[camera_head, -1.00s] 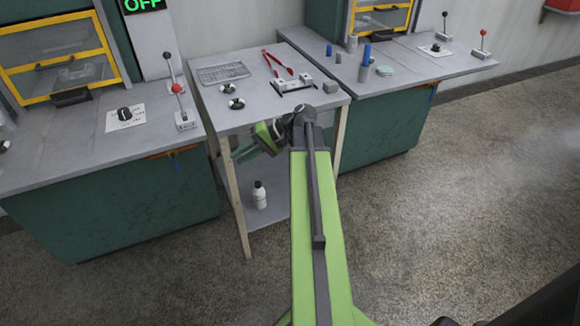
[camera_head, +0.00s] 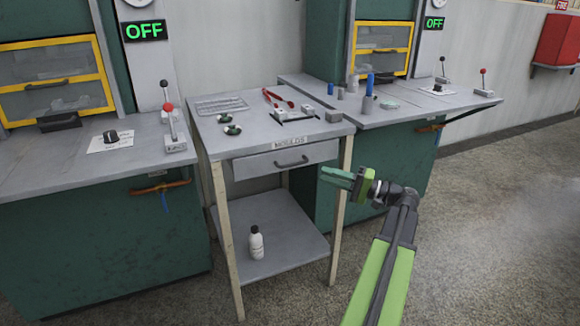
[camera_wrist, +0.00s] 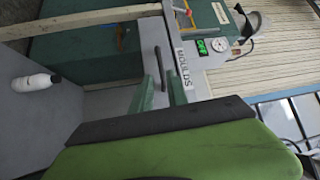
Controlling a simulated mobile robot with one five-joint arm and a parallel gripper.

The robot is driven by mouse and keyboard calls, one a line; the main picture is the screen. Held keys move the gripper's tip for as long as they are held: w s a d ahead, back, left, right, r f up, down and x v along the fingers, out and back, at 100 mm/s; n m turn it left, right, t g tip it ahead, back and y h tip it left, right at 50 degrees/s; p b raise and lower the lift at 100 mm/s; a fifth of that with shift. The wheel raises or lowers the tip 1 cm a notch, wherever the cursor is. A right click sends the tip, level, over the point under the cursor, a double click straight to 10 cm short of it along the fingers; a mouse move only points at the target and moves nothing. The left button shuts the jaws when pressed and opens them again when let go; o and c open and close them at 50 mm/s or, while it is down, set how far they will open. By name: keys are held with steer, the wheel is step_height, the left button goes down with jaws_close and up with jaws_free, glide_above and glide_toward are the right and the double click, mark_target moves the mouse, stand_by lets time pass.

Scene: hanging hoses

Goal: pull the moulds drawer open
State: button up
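The moulds drawer (camera_head: 262,168) is a grey drawer under the small table's top and looks shut. A MOULDS label (camera_head: 304,142) is on the table edge above it. Its dark bar handle (camera_head: 291,162) is on the front. In the head view my gripper (camera_head: 325,174) is to the right of the handle, in front of the table's right leg.
The table top (camera_head: 215,140) holds a wire rack, two small dark-green round items, red tongs (camera_head: 277,97) and a metal fixture. A white bottle (camera_head: 256,243) stands on the lower shelf (camera_head: 285,255). Green workbenches flank the table. Open floor lies in front and right.

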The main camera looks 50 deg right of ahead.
steer(key=p+x, duration=0.1)
steer(key=x, duration=1.1)
steer(key=shift+w+a+f, duration=0.1)
steer(key=shift+w, duration=0.25)
jaws_close()
stand_by(0.5)
